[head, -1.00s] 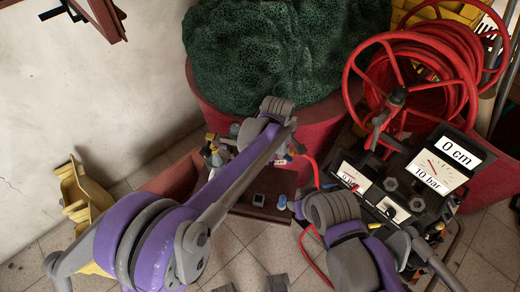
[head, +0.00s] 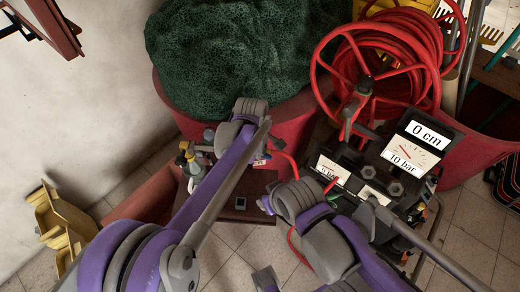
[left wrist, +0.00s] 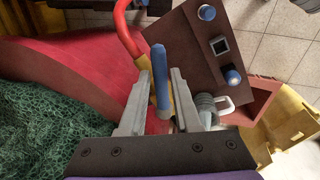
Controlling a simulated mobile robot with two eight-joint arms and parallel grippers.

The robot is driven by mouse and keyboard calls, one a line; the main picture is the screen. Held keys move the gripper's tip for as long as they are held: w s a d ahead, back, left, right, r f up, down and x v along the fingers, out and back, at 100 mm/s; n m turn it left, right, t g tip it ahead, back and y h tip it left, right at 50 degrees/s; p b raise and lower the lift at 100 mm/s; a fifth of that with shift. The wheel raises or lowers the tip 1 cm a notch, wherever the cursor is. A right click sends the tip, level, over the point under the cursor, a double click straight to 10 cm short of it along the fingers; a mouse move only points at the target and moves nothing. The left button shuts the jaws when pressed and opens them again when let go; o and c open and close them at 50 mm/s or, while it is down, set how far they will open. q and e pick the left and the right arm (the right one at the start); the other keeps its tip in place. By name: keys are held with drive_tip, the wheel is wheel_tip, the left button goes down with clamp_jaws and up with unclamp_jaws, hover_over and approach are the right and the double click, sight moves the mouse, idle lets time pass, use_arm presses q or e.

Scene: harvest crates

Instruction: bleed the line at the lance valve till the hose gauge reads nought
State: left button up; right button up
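In the left wrist view a slim blue lever (left wrist: 160,75) stands between the two grey fingers of my left gripper (left wrist: 160,88). The fingers are apart on either side of it, with narrow gaps showing. A red hose (left wrist: 127,28) runs into a yellow fitting (left wrist: 144,64) behind the lever. In the head view a black panel carries a dial gauge (head: 409,150) marked 10 bar, under a display (head: 430,135) reading 0 cm. A smaller gauge (head: 333,168) sits lower left, partly hidden; its needle is too small to read. My right gripper is hidden; only its arm shows.
A dark brown block with blue knobs (left wrist: 233,77) is beside my left gripper. A red hose reel (head: 375,75) stands behind the gauges. Green netting (head: 235,50) fills a red tub (head: 300,115). Yellow crates (head: 55,218) lie by the left wall.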

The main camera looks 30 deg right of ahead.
use_arm(q)
drive_tip(key=shift+o, duration=1.2)
drive_tip(key=shift+r, duration=0.1)
wheel_tip(320, 180, up, 10)
drive_tip(key=s+a, duration=0.1)
drive_tip(key=a, duration=0.1)
drive_tip(key=shift+r, duration=0.25)
